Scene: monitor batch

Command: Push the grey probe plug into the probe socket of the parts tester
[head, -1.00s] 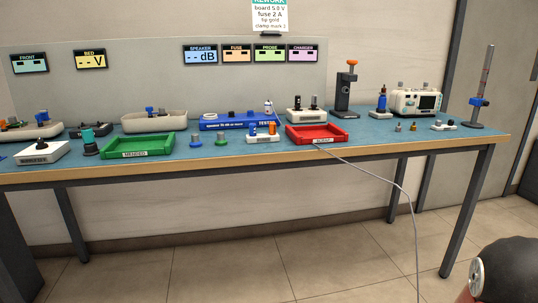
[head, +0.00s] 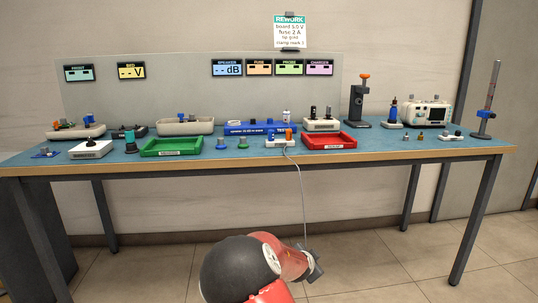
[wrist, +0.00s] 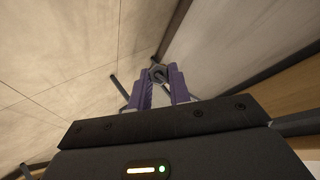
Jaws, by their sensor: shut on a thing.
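In the wrist view my gripper (wrist: 158,80) has its two purple fingers closed around a small grey, roundish piece with a dark centre (wrist: 157,72), which looks like the grey probe plug. In the head view my gripper (head: 315,264) is low in front of the table, below its front edge, and the plug cannot be made out there. A thin grey cable (head: 302,190) hangs from the table front down to my gripper. The parts tester (head: 248,129), a long blue box marked TEST, stands mid-table, well above and behind my gripper. Its probe socket cannot be made out.
A small white block with blue and orange parts (head: 280,139) stands before the tester. A green tray (head: 171,147) and a red tray (head: 329,141) flank it. The table's wooden front edge (head: 210,167) lies between my gripper and the tabletop. Floor below is clear.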

